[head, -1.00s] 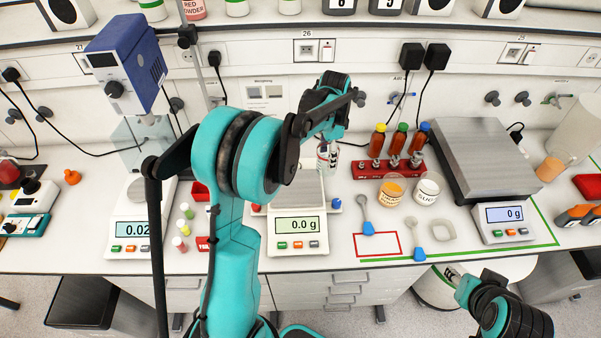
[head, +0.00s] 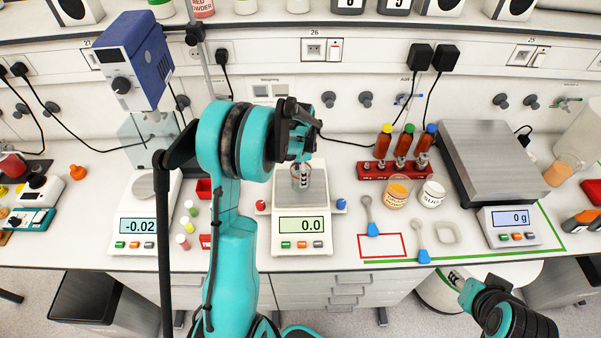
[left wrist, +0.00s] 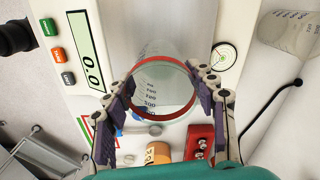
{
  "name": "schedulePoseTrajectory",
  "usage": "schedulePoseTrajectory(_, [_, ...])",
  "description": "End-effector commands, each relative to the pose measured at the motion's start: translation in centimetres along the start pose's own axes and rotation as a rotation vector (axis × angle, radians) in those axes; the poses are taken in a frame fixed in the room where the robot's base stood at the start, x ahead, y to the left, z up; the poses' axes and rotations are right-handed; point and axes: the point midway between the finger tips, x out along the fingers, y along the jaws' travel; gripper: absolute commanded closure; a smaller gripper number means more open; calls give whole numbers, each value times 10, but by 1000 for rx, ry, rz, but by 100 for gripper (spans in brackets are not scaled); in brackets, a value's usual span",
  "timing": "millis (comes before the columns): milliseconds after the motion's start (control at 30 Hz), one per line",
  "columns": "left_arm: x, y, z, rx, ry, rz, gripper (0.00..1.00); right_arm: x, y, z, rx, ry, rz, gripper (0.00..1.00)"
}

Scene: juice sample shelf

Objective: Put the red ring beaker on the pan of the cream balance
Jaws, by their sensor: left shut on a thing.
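The red ring beaker (head: 301,179) is clear glass with a graduated scale; its red ring (left wrist: 163,60) shows in the left wrist view. My left gripper (head: 299,155) is shut on it, with one finger on each side in the left wrist view (left wrist: 165,100). The beaker is upright or nearly so, over the pan (head: 316,199) of the cream balance (head: 284,245). Whether its base touches the pan cannot be told; the display reads 0.0 (head: 301,225). My right gripper (head: 456,279) is low at the bottom right, away from the beaker, its fingers too small to read.
A second balance (head: 145,245) stands left, reading -0.02, near a blue stirrer (head: 130,60). A red bottle rack (head: 375,171), two jars (head: 396,192), spoons and a large grey-topped scale (head: 490,160) stand right. Small coloured vials (head: 183,242) sit left of the middle balance.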

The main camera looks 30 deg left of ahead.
Motion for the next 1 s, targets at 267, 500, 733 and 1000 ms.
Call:
schedulePoseTrajectory(267, [4,0,0,0,0,0,74,4,0,3,0,0,0,60])
schedulePoseTrajectory(500, [2,0,0,0,0,0,23,3,0,2,0,0,0,60])
schedulePoseTrajectory(733, [-2,0,0,0,0,0,23,-1,0,-1,0,0,0,60])
schedulePoseTrajectory(1000, [-50,0,0,0,0,0,23,-4,0,-3,0,0,0,60])
